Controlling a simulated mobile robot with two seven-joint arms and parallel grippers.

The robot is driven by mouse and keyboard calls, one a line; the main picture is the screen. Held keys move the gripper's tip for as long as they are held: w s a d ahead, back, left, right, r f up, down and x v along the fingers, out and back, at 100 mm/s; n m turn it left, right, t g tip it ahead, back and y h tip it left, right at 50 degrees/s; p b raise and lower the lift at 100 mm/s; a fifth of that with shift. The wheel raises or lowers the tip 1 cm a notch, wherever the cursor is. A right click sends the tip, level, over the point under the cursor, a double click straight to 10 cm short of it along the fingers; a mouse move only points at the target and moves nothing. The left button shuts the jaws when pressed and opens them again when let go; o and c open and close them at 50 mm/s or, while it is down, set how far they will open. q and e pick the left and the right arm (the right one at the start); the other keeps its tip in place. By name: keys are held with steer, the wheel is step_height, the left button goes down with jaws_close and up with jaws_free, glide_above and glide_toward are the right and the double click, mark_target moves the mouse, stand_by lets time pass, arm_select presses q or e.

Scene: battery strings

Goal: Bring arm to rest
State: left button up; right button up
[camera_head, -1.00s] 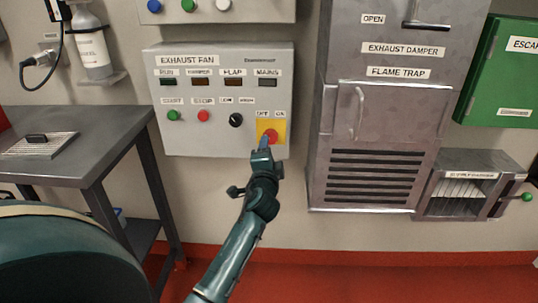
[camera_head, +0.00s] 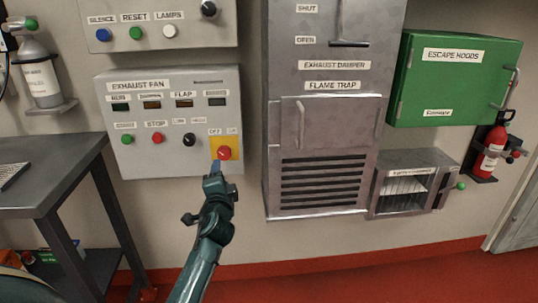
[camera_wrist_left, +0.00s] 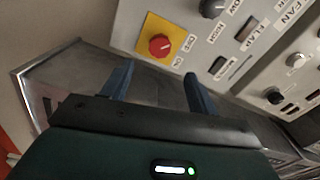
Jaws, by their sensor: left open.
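My left gripper (camera_head: 216,168) is in front of the exhaust fan panel (camera_head: 150,162), just below the red knob (camera_head: 224,153) on its yellow plate (camera_head: 234,143). In the left wrist view the two blue fingers of the gripper (camera_wrist_left: 156,82) are spread with nothing between them. The red knob (camera_wrist_left: 159,44) shows beyond the fingertips, apart from them. My left arm (camera_head: 203,255) reaches up from the bottom of the head view. My right gripper is not in view.
A grey metal table (camera_head: 62,171) stands at the left. The exhaust damper and flame trap cabinet (camera_head: 325,100) is right of the panel. A green escape hoods box (camera_head: 452,82), an open-fronted small box (camera_head: 407,186) and a red extinguisher (camera_head: 491,150) are farther right. Red floor lies below.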

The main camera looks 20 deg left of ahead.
arm_select(q)
steer(key=s+d+f+n+h, duration=0.2)
steer(key=s+d+f+h, duration=0.7)
steer(key=s+d, duration=0.6)
steer(key=s+d+n+g+h, duration=0.2)
steer(key=s+d+n+h, duration=0.25)
steer(key=s+d, duration=0.75)
steer(key=r+g+p, duration=0.1)
steer(key=p, duration=0.4)
steer(key=s+a+r+g+p, duration=0.1)
steer(key=r+p, duration=0.1)
steer(key=p, duration=0.4)
steer(key=a+r+g+y+p, duration=0.1)
steer(key=p, duration=0.4)
steer(key=shift+s+r, duration=0.15)
steer(key=shift+s, duration=0.2)
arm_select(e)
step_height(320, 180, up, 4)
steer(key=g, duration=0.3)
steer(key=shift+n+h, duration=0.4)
arm_select(q)
steer(key=shift+f, duration=0.25)
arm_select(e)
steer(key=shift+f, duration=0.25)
